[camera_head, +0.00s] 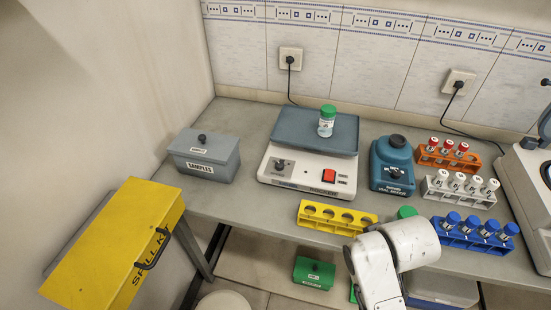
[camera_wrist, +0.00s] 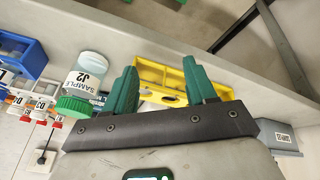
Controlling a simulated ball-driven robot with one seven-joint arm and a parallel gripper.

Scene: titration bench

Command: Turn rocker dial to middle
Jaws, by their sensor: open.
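The rocker (camera_head: 270,182) stands on the bench in the head view, with a white base and a grey tilting platform (camera_head: 290,130). Its dark round dial (camera_head: 280,164) is on the left of the front panel; its exact pointer angle is too small to tell. A red switch (camera_head: 329,176) is to the right of the dial. A green-capped bottle (camera_head: 326,124) stands on the platform. My gripper (camera_wrist: 160,85) is open, with two green fingers apart and nothing between them. In the head view its fingers are hidden by my arm. The dial cannot be made out in the wrist view.
A yellow rack (camera_head: 337,217) stands before the rocker and shows beyond my fingers (camera_wrist: 160,73). A vortex mixer (camera_head: 391,168) is right, a grey samples box (camera_head: 205,155) left. A green-capped J2 jar (camera_wrist: 86,80) is beside my gripper. Orange, white and blue (camera_head: 475,237) racks stand right.

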